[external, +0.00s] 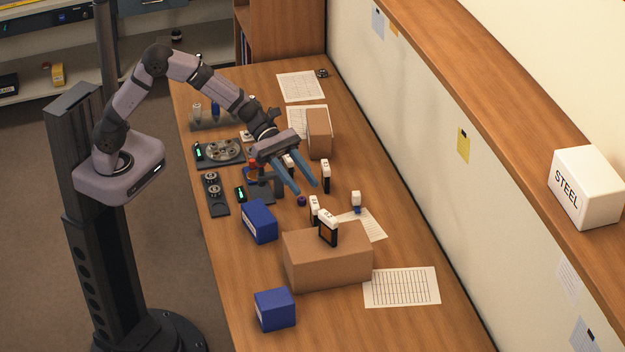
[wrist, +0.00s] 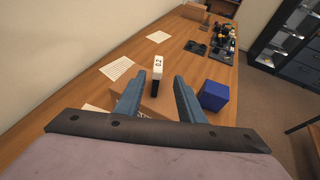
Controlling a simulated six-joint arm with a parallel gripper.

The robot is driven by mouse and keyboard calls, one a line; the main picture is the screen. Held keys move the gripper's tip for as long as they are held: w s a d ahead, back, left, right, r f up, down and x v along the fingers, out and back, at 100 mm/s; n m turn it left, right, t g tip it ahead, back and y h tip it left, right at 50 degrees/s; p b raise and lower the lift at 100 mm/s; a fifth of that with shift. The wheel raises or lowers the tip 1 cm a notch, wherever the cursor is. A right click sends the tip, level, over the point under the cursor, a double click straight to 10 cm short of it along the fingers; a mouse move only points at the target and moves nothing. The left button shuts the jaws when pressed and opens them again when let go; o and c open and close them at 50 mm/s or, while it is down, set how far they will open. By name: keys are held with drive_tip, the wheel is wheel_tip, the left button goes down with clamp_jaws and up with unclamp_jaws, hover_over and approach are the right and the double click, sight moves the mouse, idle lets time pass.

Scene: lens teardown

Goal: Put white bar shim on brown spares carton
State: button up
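The brown carton (external: 328,270) sits on the table at the front in the external view. It also shows beyond my fingers in the wrist view (wrist: 157,107), mostly hidden by my gripper, with partly visible lettering. A white-topped black upright piece (external: 328,228) appears to stand on the carton. The wrist view shows a white bar marked 0.2 (wrist: 157,66) with a black lower part, between my fingers in the picture. My gripper (external: 308,187) is open and empty, behind and above the carton; its spread blue fingers also show in the wrist view (wrist: 154,82).
Similar white-topped pieces (external: 325,175) (external: 314,210) stand behind the carton. Blue boxes (external: 259,221) (external: 275,309) stand left of it. A smaller brown box (external: 319,134) is farther back. Paper sheets (external: 401,287) lie along the wall side.

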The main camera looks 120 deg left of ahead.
drive_tip(key=s+d+f+m+g, duration=0.4)
drive_tip(key=s+d+m, duration=0.4)
drive_tip(key=s, duration=0.1)
drive_tip(key=s+d+f+m+g, duration=0.4)
drive_tip(key=s+d+m, duration=0.3)
drive_tip(key=s+d, duration=0.1)
drive_tip(key=s+a+f+m+g+y, duration=0.1)
drive_tip(key=s+f+m+g+y, duration=0.1)
drive_tip(key=s+m, duration=0.6)
drive_tip(key=s+a+f+m+g+y, duration=0.2)
drive_tip(key=s+m+y, duration=0.1)
drive_tip(key=s+m, duration=0.5)
drive_tip(key=shift+s+f, duration=0.25)
drive_tip(key=shift+s, duration=1)
drive_tip(key=shift+r, duration=0.25)
